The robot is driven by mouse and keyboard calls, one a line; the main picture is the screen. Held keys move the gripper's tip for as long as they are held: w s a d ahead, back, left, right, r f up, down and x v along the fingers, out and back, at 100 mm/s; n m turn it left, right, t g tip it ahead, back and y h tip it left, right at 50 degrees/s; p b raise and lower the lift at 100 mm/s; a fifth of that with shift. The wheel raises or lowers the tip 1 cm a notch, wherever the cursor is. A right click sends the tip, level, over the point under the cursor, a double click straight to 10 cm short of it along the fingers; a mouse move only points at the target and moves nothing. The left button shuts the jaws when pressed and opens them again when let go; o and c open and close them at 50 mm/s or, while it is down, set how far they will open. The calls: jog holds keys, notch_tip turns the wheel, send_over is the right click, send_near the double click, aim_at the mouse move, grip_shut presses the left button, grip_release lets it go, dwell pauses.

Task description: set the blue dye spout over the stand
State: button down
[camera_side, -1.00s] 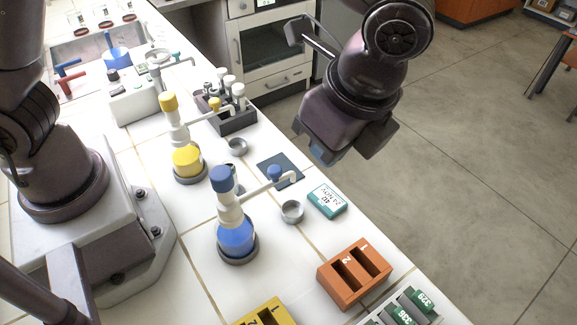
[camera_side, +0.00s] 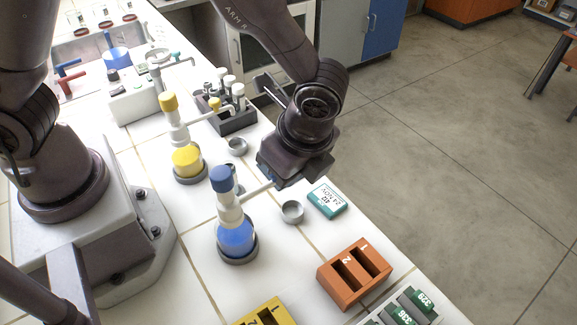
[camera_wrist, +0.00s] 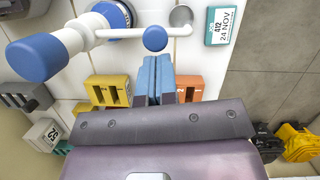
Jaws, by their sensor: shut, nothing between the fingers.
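The blue dye bottle (camera_side: 236,236) stands upright with a blue cap (camera_side: 221,179) and a white spout (camera_side: 258,188) pointing right. The spout end lies to one side of the stand. My gripper (camera_wrist: 155,80) is shut and empty, its blue fingertips close to the knob; contact cannot be told. In the side view my gripper (camera_side: 285,183) hides the spout end.
A yellow dye bottle (camera_side: 187,160) with its own spout and metal stand (camera_side: 237,146) is behind. Orange (camera_side: 352,280) and yellow (camera_side: 262,314) slotted blocks are in front. A tube rack (camera_side: 235,122) stands behind.

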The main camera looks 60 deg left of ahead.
dwell(0.3)
jog(key=shift+w+a+n, duration=0.1)
jog(key=shift+a+n, duration=0.2)
jog(key=shift+n, duration=0.1)
jog(key=shift+w+a+n+g, duration=0.1)
jog(key=shift+a+n+g, duration=0.2)
jog(key=shift+a+n, duration=0.75)
jog(key=shift+n, duration=0.15)
jog(key=s+a+n+g+h, duration=0.2)
jog(key=s+a+n, duration=0.1)
jog(key=a+n, duration=0.4)
jog(key=shift+s+a+n+h, duration=0.2)
jog(key=shift+a+n+h, duration=0.1)
jog(key=shift+n, duration=1.4)
